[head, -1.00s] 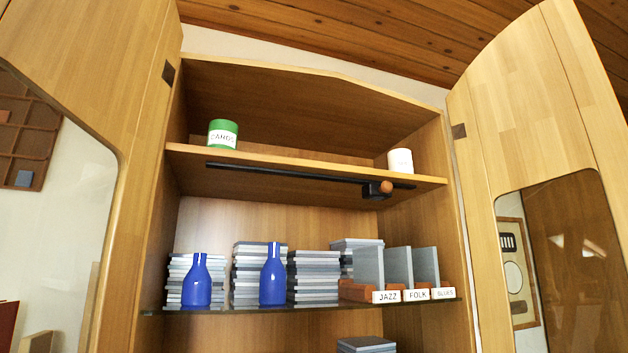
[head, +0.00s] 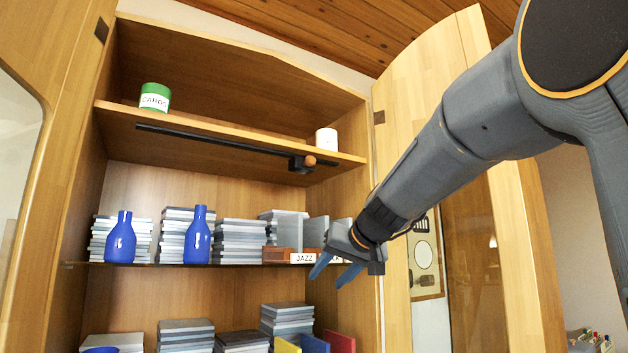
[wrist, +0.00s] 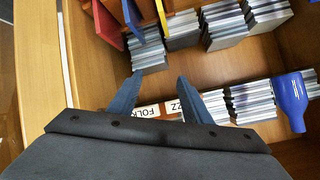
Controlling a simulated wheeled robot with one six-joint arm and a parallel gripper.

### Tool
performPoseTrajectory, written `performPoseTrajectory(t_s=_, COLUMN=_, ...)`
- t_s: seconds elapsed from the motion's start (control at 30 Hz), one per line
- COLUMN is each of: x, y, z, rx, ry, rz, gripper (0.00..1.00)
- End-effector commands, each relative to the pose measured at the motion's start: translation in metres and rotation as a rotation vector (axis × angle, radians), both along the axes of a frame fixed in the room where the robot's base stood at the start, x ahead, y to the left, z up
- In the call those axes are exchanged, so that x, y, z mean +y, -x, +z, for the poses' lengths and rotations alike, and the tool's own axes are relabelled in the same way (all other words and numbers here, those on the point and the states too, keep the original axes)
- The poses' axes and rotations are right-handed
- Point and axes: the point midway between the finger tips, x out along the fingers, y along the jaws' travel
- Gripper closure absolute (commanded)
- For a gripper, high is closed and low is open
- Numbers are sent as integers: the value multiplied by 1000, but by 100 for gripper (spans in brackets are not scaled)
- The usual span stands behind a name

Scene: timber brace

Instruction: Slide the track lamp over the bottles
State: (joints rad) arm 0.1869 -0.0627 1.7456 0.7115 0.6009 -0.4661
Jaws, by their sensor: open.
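The track lamp (head: 300,164) is a small black block with an orange-brown knob at the right part of a black track (head: 215,147) under the upper shelf. Two blue bottles stand on the glass shelf: the left bottle (head: 121,238) and the right bottle (head: 197,236), both well left of the lamp. A blue bottle (wrist: 290,100) also shows in the wrist view. My gripper (head: 331,272) is open and empty, below and right of the lamp, in front of the labelled record dividers. Its two blue fingers (wrist: 156,95) are apart in the wrist view.
A green tin (head: 155,97) and a white cup (head: 326,139) stand on the upper shelf (head: 240,137). Stacks of cases (head: 240,240) fill the glass shelf. The open right door (head: 440,100) stands behind my arm. Space just below the track is clear.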

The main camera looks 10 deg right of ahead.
Motion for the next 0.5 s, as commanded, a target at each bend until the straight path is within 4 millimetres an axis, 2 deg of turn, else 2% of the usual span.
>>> performPoseTrajectory(t_s=0.03, x=-5, y=-7, z=55, rx=-104, ry=-13, rz=6, gripper=56)
performPoseTrajectory(t_s=0.1, x=-7, y=-7, z=124, rx=-229, ry=-25, rz=22, gripper=56)
performPoseTrajectory(t_s=0.2, x=-7, y=4, z=204, rx=-376, ry=-33, rz=48, gripper=56)
performPoseTrajectory(t_s=0.3, x=-5, y=19, z=258, rx=-479, ry=-31, rz=71, gripper=56)
performPoseTrajectory(t_s=0.33, x=-4, y=22, z=269, rx=-500, ry=-31, rz=76, gripper=56)
performPoseTrajectory(t_s=0.4, x=-3, y=29, z=288, rx=-537, ry=-29, rz=84, gripper=56)
performPoseTrajectory(t_s=0.5, x=0, y=29, z=300, rx=-558, ry=-30, rz=90, gripper=56)
